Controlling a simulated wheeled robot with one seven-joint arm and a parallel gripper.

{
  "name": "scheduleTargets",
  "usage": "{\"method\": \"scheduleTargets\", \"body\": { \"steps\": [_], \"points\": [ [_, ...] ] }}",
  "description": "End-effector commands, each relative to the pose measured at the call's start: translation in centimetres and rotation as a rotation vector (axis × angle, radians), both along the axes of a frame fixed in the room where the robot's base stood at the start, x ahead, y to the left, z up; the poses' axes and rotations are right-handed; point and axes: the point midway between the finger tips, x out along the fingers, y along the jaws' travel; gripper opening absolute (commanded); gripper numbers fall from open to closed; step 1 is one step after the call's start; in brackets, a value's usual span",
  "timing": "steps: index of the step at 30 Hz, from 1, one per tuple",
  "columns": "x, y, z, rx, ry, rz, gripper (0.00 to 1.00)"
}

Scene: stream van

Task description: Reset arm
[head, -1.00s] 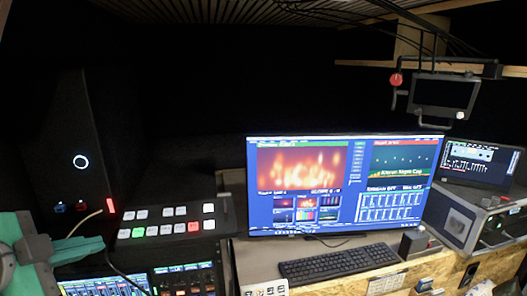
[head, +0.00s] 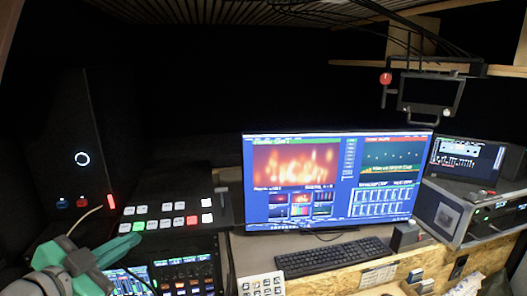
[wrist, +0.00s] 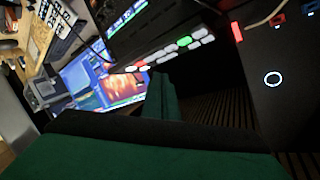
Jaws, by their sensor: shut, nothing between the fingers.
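My gripper (head: 88,268) shows at the lower left of the head view, with teal fingers and a grey wrist. It is shut and empty, in front of the switcher panel and the lit mixer screens. It appears apart from them. In the wrist view the green fingers (wrist: 160,105) reach up from the bottom edge, with nothing held between them. The wrist picture is strongly tilted.
A switcher panel (head: 172,229) with lit buttons stands beside a monitor (head: 335,180). A black keyboard (head: 335,257) lies on the desk. A dark tower (head: 72,140) stands at left. A small screen (head: 431,94) hangs at upper right.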

Motion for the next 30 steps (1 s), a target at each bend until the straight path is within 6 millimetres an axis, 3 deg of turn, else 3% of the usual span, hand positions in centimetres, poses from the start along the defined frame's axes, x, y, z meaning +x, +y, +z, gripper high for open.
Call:
{"method": "scheduleTargets", "body": {
  "steps": [6, 15, 23, 30],
  "points": [
    [3.1, -3.0, -4.2, -0.228, -0.093, 0.033, 0.00],
    [5.1, -6.9, -11.1, -0.498, -0.163, 0.118, 0.00],
    [4.7, -10.8, -18.0, -0.680, -0.177, 0.214, 0.00],
    [2.2, -14.7, -24.8, -0.795, -0.161, 0.311, 0.00]
  ]
}}
